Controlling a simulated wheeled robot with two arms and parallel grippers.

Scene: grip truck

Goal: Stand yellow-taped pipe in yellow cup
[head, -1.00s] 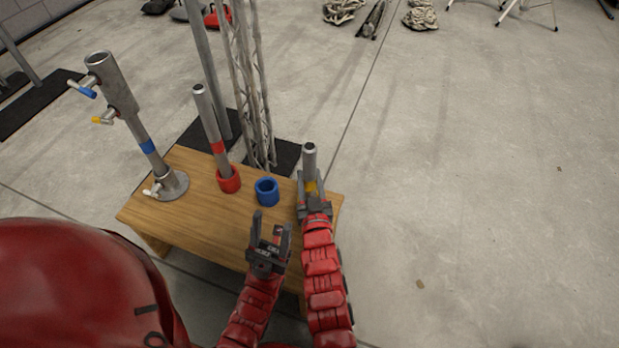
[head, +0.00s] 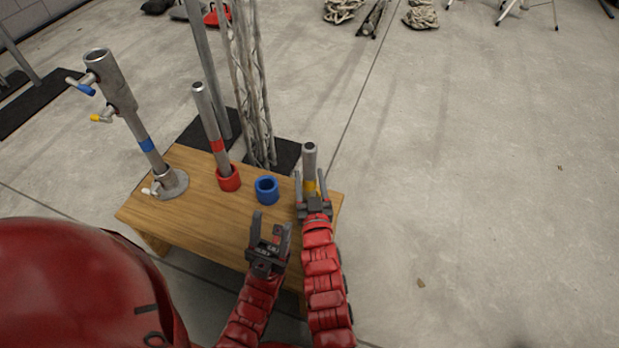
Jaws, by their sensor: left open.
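The yellow-taped pipe (head: 309,161) stands upright at the right end of the wooden table, its yellow band low on the visible part. My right gripper (head: 310,178) is around it, with one finger on each side. The fingers look spread, with gaps to the pipe, so the gripper appears open. The pipe's lower end and the yellow cup are hidden behind my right gripper, so I cannot tell how the pipe sits there. My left gripper (head: 270,222) is open and empty, over the table's front edge, left of and below the right one.
On the table (head: 205,222), a blue cup (head: 267,191) stands empty left of the pipe. A red-taped pipe (head: 209,118) stands in a red cup (head: 229,179). A tall metal stand (head: 118,90) with a blue band is at the left. A truss (head: 250,90) rises behind the table.

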